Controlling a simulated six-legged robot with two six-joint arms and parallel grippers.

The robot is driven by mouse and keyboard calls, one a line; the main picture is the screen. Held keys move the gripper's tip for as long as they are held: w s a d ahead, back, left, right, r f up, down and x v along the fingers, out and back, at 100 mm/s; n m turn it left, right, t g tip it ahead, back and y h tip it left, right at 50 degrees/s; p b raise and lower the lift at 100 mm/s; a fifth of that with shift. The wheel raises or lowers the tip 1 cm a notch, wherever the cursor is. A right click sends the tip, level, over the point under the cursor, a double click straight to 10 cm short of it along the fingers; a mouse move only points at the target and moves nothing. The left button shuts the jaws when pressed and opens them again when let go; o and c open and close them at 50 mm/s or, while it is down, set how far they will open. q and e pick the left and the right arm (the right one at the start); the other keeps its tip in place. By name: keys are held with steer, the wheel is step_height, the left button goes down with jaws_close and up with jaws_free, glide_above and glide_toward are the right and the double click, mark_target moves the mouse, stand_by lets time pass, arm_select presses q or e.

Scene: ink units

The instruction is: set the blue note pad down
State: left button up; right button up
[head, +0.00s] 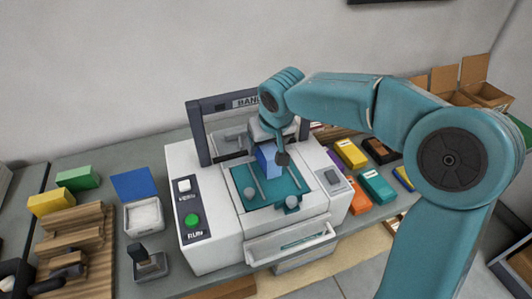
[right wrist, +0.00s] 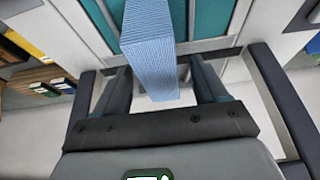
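The blue note pad (head: 266,160) is upright over the teal bed (head: 247,198) of the grey-white machine in the head view. My right gripper (head: 275,154) is at the pad, with one dark finger showing at its right side. In the right wrist view the pad (right wrist: 152,50) sits between the two fingers of the gripper (right wrist: 158,70), slanted, with its striped page edges showing. My left gripper is not in view.
The machine's dark frame (head: 199,133) rises behind the bed, and a tray (head: 290,243) juts out in front. Coloured blocks, such as an orange one (head: 354,194), lie to the right. A blue sheet (head: 134,184) and a white-filled container (head: 143,215) are at left.

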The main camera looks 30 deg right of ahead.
steer(key=c, duration=1.1)
steer(key=shift+d+r+p, duration=0.1)
steer(key=shift+r+p, duration=0.25)
steer(key=shift+p, duration=0.1)
steer(key=shift+r, duration=0.25)
step_height(320, 180, up, 6)
steer(key=shift+r, duration=0.2)
steer(key=s+a+b, duration=0.1)
steer(key=s, duration=0.5)
steer(key=s+a+b, duration=0.2)
steer(key=s, duration=0.3)
steer(key=s+a+b, duration=0.1)
steer(key=s+b, duration=0.1)
steer(key=s, duration=0.4)
steer(key=shift+s+a, duration=0.15)
steer(key=shift+s, duration=0.15)
steer(key=shift+s+f, duration=0.1)
